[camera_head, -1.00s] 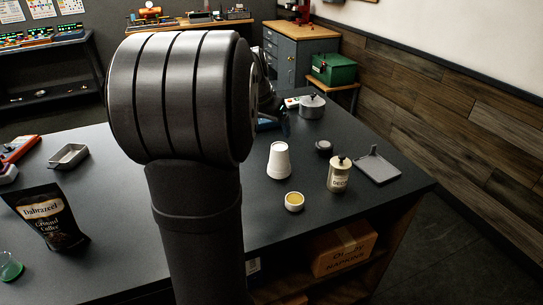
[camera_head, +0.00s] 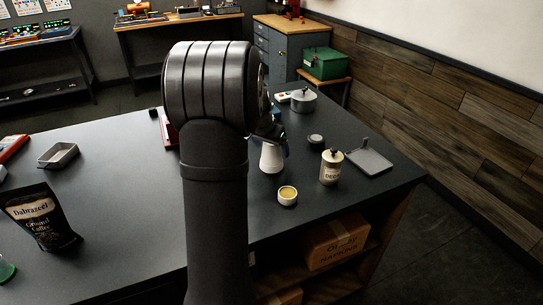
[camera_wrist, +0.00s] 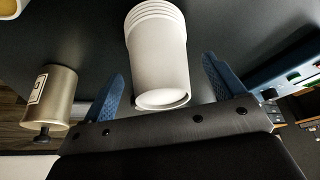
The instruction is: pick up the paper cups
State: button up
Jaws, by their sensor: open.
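The paper cups (camera_head: 271,159) are a white nested stack standing upside down on the dark table. In the wrist view the stack (camera_wrist: 159,55) shows its several stacked rims at the top and its narrow closed end nearest my gripper. My gripper (camera_wrist: 163,92) has two blue fingers, spread apart, one on each side of the stack's narrow end. I cannot tell whether either finger touches it. In the head view my gripper (camera_head: 272,135) is at the top of the stack, partly hidden behind my arm.
A decaf canister (camera_head: 331,168) stands close to the right of the cups, and also shows in the wrist view (camera_wrist: 50,97). A small bowl with yellow contents (camera_head: 287,196) is in front. A dark round lid (camera_head: 315,140), a grey tray (camera_head: 368,160) and a metal pot (camera_head: 303,101) are nearby.

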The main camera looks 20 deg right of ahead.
jog(key=x, duration=0.3)
jog(key=c, duration=1)
jog(key=shift+r, duration=0.1)
jog(key=shift+c, duration=0.2)
